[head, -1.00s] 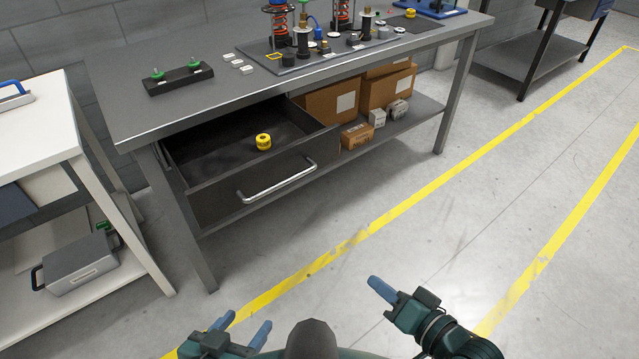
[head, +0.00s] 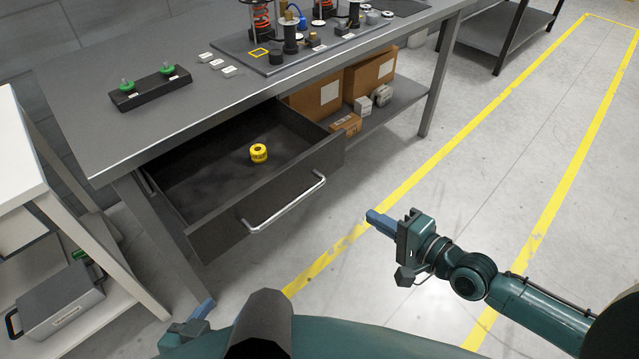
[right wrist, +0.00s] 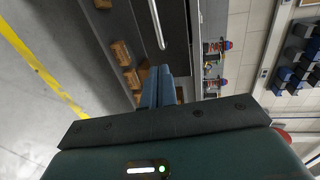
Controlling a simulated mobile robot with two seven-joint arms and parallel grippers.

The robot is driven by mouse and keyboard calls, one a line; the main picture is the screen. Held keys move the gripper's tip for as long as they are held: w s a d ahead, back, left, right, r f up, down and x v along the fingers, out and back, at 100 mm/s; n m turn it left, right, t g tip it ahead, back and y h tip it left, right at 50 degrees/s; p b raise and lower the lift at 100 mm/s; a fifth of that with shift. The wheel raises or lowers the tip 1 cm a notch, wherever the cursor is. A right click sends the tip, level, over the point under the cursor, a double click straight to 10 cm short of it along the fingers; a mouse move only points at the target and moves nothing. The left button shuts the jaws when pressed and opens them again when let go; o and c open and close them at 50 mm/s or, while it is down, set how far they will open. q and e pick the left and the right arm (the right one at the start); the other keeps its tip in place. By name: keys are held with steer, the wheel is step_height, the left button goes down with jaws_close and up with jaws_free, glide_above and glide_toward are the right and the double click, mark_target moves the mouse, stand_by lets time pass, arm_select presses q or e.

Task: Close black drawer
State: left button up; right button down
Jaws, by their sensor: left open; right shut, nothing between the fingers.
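The black drawer (head: 222,212) is pulled out under the grey workbench, with a silver bar handle (head: 285,204) across its front. A yellow roll (head: 258,152) lies inside it. My right gripper (head: 378,220) is shut and empty, in front of and to the right of the drawer, apart from the handle. In the right wrist view its blue fingers (right wrist: 158,88) are together, and the handle (right wrist: 157,24) shows beyond them. My left gripper (head: 200,315) is low at the bottom left, below the drawer; it is open, though only part of it shows.
The workbench (head: 210,108) carries a black block with green knobs (head: 150,86) and a fixture plate. Cardboard boxes (head: 370,72) stand on its lower shelf, right of the drawer. A white shelf unit (head: 22,150) is at the left. The floor right of the drawer is clear.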

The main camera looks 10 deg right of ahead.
steer(key=x, duration=1.3)
steer(key=shift+w+a+b, duration=0.15)
steer(key=shift+w+b, duration=0.1)
steer(key=shift+b, duration=0.2)
